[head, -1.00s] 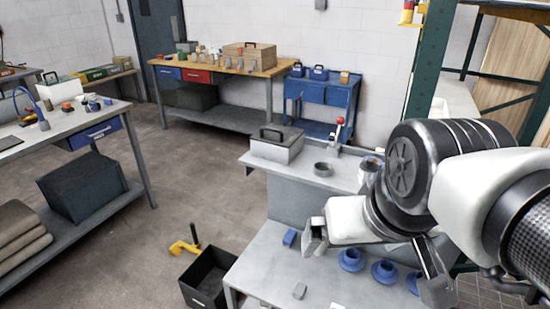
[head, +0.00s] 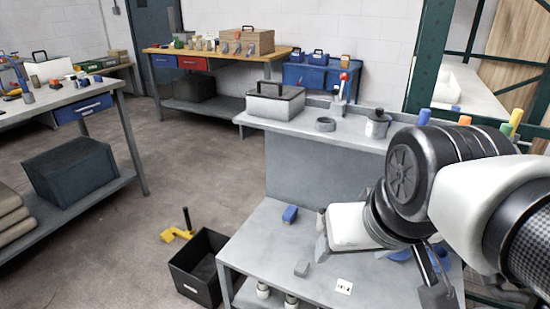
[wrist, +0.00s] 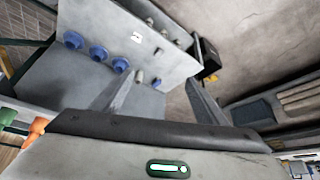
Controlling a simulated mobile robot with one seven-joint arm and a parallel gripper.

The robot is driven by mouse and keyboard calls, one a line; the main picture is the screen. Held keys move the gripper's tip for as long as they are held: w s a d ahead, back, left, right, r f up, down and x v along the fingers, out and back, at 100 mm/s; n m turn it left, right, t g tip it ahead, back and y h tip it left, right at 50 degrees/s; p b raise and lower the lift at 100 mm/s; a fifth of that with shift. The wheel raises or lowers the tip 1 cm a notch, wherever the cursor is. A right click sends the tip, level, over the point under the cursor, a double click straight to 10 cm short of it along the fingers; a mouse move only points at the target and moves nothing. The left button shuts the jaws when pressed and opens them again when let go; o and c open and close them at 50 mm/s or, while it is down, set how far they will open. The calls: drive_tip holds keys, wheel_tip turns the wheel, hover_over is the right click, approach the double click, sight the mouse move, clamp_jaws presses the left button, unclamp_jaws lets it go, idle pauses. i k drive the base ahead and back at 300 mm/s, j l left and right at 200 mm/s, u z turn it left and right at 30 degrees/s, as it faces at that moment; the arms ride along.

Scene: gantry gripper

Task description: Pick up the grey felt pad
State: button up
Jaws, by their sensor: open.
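A small grey block-like piece (head: 302,268), which looks like the grey felt pad, lies on the lower grey bench top (head: 262,250), left of a white card (head: 344,286). In the wrist view the grey piece (wrist: 158,51) looks small and dark, near the card (wrist: 136,37). My gripper (head: 380,264) is open and empty above the bench, to the right of the grey piece and apart from it. In the wrist view its two fingers (wrist: 160,97) are spread wide with nothing between them.
A blue block (head: 290,214) lies behind the grey piece. Several round blue parts (wrist: 98,53) stand in a row, partly hidden by my arm in the head view. A raised shelf (head: 300,127) backs the bench. A black bin (head: 200,272) stands on the floor at left.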

sight(301, 266)
drive_tip(key=z, duration=1.25)
drive_tip(key=k+j+z, duration=0.1)
drive_tip(key=j, duration=0.3)
drive_tip(key=k+j+z, duration=0.1)
drive_tip(key=k+j, duration=0.4)
drive_tip(key=j, duration=0.3)
drive_tip(key=z, duration=0.05)
